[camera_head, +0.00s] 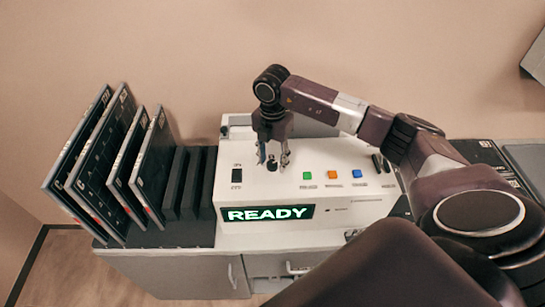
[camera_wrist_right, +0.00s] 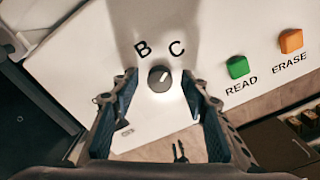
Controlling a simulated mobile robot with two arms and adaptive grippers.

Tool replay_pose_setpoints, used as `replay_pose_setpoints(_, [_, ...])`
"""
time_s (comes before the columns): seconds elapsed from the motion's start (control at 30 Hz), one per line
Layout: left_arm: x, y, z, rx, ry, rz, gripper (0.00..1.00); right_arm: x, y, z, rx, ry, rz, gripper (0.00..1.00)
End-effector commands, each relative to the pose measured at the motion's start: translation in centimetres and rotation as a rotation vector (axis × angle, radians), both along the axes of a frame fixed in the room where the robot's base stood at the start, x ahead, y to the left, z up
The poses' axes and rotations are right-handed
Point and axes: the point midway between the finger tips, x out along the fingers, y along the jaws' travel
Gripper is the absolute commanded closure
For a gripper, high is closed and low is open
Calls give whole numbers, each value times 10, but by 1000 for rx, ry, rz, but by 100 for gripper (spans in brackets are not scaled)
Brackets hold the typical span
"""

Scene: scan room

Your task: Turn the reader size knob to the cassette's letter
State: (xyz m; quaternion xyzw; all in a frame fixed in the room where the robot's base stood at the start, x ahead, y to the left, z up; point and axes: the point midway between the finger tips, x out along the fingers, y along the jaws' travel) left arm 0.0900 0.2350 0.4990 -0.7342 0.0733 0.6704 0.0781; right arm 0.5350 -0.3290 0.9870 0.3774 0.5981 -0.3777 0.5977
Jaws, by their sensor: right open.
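The size knob (camera_wrist_right: 160,78) is a small dark round knob on the white reader (camera_head: 340,215). Letters B and C are printed beyond it in the right wrist view, and its short white mark tilts up and right, roughly toward C. My right gripper (camera_head: 273,160) is open over the knob, which shows dark between the fingertips (camera_head: 271,166). In the wrist view, the fingers stand on either side of the knob, apart from it. Dark cassettes (camera_head: 150,165) lean in a rack at the left; their letters are too small to read surely. My left gripper is out of view.
The reader's display (camera_head: 268,213) reads READY. Green (camera_head: 307,176), orange (camera_head: 332,174) and blue (camera_head: 357,174) buttons lie right of the knob. A dark switch (camera_head: 237,175) is left of it. The rack's empty dark slots (camera_head: 190,185) adjoin the reader.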

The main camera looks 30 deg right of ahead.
Motion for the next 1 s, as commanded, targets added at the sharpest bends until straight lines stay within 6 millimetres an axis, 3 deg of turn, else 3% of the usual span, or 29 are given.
replay_pose_setpoints(0.23, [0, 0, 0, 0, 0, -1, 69, 0, 0, -2, 0, 0, 1, 58])
replay_pose_setpoints(0.63, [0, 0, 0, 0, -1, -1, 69, 0, 0, -1, 0, -1, 1, 100])
replay_pose_setpoints(1.0, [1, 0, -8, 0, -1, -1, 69, 1, 0, -3, 0, -2, 70, 100])
